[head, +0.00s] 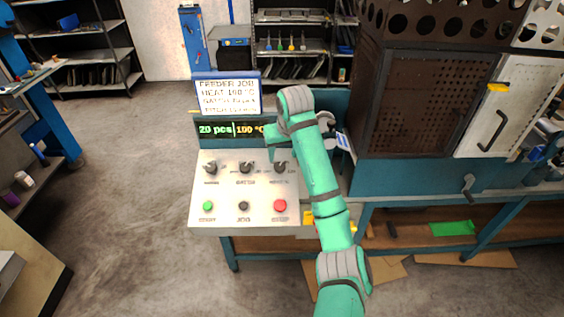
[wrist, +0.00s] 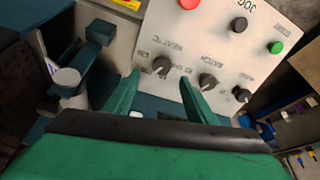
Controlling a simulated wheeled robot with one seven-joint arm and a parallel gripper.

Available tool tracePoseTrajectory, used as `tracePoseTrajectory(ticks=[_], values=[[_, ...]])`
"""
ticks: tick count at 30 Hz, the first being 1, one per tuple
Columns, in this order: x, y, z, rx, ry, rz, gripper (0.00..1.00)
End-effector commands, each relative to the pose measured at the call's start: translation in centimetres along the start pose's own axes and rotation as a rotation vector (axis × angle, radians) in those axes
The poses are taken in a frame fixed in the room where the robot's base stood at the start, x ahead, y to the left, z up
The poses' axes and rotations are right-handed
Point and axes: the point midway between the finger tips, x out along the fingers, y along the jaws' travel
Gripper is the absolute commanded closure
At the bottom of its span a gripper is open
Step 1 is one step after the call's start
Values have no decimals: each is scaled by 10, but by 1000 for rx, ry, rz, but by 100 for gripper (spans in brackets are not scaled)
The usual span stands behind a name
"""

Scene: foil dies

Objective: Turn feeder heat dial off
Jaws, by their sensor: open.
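The feeder heat dial (wrist: 162,66) is a dark knob marked "HEAT °C" in the wrist view. In the head view it is the rightmost knob (head: 280,168) of the panel's upper row. My gripper (wrist: 160,80) is open, its green fingers to either side of the dial in the picture; I see no contact. In the head view my gripper (head: 278,152) is just above and behind the dial, partly hidden by my arm. The display (head: 228,129) reads "20 pcs" and "100 °C". The dial's exact setting is too small to read.
The batch dial (wrist: 207,81) is close to my right finger in the wrist view. A green button (head: 208,206), a dark jog button (head: 243,206) and a red button (head: 280,205) line the panel's front. A job card (head: 227,95) stands behind. A brown perforated cabinet (head: 425,100) stands right.

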Motion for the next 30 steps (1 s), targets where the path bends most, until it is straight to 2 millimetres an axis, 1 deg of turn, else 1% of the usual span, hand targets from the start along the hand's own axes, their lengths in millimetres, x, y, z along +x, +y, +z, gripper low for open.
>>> tracePoseTrajectory(ticks=[1, 6, 12, 18, 26, 27, 29, 30], values=[[11, -1, 0, -1, -3, -1, 49], [40, 0, 0, 0, -2, 0, 49], [66, 4, 1, 5, -1, 2, 49], [75, 5, 1, 6, 0, 2, 49], [76, 4, 1, 5, 1, 2, 49], [76, 4, 1, 5, 1, 2, 59], [76, 4, 1, 5, 1, 2, 73], [76, 4, 1, 4, 1, 2, 83]])
